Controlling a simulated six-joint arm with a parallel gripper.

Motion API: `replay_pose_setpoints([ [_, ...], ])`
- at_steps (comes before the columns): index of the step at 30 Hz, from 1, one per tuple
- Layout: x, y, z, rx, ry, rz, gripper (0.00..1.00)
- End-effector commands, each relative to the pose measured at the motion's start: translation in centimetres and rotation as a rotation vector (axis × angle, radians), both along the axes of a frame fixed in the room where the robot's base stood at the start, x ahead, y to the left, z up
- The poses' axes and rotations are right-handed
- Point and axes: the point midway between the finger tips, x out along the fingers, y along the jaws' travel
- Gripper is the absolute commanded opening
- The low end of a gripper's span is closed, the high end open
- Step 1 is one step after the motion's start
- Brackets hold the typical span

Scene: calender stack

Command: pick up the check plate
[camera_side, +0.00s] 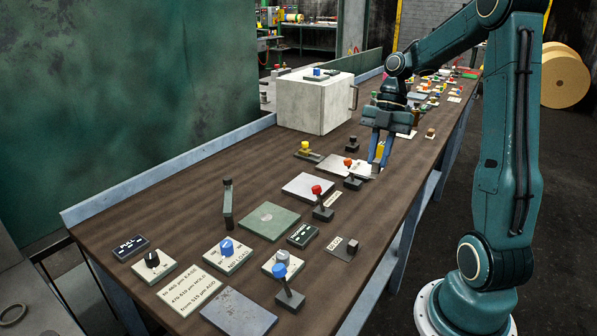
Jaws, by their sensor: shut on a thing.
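My gripper (377,166) points down over the middle of the bench, with its two blue fingers close together. Its tips are at the right end of a flat pale grey plate (333,164), which seems to be the check plate. The fingers are shut on the plate's edge. The plate looks about level and close to the bench top; any gap under it cannot be told. An orange-knobbed lever (350,166) stands in front of it and hides part of it.
The brown bench (185,220) holds a red-knobbed lever (319,200), another pale plate (308,186), a green plate (270,221) and a grey plate (238,312). A white box (312,103) stands behind. Several small parts crowd the far end. Bare wood lies at the left.

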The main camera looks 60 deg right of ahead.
Motion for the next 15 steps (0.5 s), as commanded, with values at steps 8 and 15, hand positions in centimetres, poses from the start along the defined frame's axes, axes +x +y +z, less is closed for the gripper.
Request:
replay_pose_setpoints([
  [8, 0.0, 0.0, 2.7, 0.000, -0.002, -0.001, 0.00],
  [15, 0.0, 0.0, 3.6, -0.001, 0.000, 0.000, 0.00],
])
